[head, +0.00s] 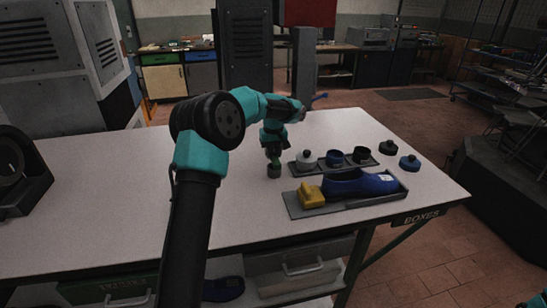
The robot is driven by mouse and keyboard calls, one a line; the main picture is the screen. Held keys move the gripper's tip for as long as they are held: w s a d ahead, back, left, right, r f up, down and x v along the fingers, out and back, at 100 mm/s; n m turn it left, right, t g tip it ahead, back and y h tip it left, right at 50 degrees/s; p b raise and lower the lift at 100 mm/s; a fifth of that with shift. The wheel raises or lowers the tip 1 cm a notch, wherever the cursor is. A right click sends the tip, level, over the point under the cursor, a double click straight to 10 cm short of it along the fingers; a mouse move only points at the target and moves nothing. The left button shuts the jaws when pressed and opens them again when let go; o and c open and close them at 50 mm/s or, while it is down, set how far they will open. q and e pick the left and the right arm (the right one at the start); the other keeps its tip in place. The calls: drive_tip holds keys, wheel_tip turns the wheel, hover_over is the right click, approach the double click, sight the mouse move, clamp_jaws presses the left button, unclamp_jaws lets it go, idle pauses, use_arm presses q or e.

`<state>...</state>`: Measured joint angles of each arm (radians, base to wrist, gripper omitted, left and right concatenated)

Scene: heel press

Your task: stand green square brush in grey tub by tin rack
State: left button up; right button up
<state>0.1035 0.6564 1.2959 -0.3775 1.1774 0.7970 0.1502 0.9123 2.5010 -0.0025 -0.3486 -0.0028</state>
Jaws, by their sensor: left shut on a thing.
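My left gripper (273,151) points down over the table, shut on the green brush (274,159). The brush is upright, mostly covered by the fingers, and its square shape is too small to make out. A small dark grey-green round tub (274,172) stands directly below, just left of the tin rack (292,171). The brush's lower end meets the tub's top in the picture; I cannot tell whether it is inside or resting on the bottom. My right gripper is not in view; only a teal bit of arm shows at the bottom right corner.
The rack holds a white-grey tin (306,160), a blue tin (334,158) and a black tin (361,155). In front, a tray (300,210) holds a blue shoe (358,184) and a yellow block (311,195). Black and blue lids (409,163) lie right.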

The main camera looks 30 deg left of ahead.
sight(273, 153)
use_arm(q)
drive_tip(key=shift+f, duration=0.95)
drive_tip(key=shift+f, duration=0.2)
drive_tip(key=o, duration=1)
wheel_tip(273, 153, up, 12)
drive_tip(key=shift+r, duration=0.25)
drive_tip(key=shift+f, duration=0.15)
wheel_tip(273, 153, down, 12)
drive_tip(key=shift+f, duration=0.1)
idle(0.5)
